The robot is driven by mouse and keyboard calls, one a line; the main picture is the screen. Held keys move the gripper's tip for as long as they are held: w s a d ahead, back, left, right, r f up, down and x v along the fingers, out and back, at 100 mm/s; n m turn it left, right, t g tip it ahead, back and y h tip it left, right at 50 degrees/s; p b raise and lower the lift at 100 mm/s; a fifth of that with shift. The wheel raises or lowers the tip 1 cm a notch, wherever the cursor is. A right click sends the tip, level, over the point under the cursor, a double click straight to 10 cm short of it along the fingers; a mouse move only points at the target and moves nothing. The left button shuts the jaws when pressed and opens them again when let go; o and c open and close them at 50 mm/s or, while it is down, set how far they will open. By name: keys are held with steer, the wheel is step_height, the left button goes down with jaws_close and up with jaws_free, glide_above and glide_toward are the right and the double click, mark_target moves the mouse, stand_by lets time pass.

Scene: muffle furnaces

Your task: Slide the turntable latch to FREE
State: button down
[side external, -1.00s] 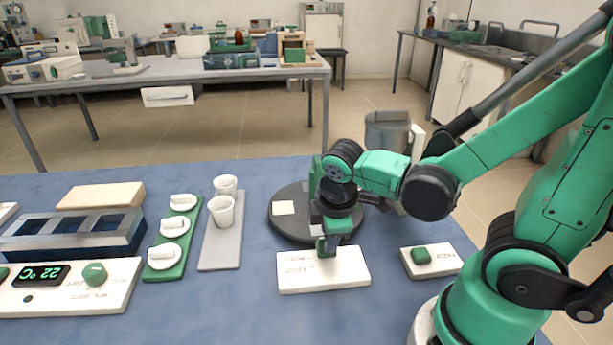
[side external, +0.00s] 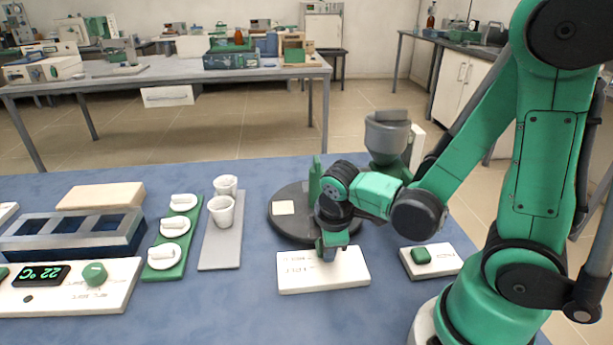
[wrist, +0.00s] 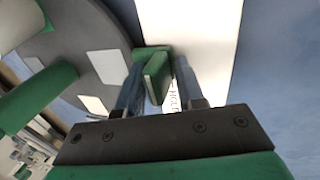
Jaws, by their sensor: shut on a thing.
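The turntable latch is a small green tab (wrist: 156,78) on a white panel (side external: 345,274) in front of the round dark turntable (side external: 283,226). In the wrist view my gripper (wrist: 155,88) has its two fingers on either side of the tab, shut on it. Printed text beside the tab reads like "HOLD", partly hidden by a finger. In the side view my gripper (side external: 327,250) points down at the panel's back edge and hides the tab. The panel's other markings are too small to read.
A white box with a green button (side external: 421,255) stands to the right. A grey tray with two white cups (side external: 221,210), a green strip with white lidded pieces (side external: 172,253) and a temperature controller (side external: 95,275) stand to the left. A grey hopper (side external: 387,135) rises behind the turntable.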

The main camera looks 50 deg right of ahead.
stand_by(0.3)
steer(key=shift+s+a, duration=0.6)
steer(key=shift+a, duration=0.1)
steer(key=c, duration=1)
jaws_free()
steer(key=shift+s+a, duration=0.1)
steer(key=shift+s, duration=0.05)
step_height(320, 180, up, 7)
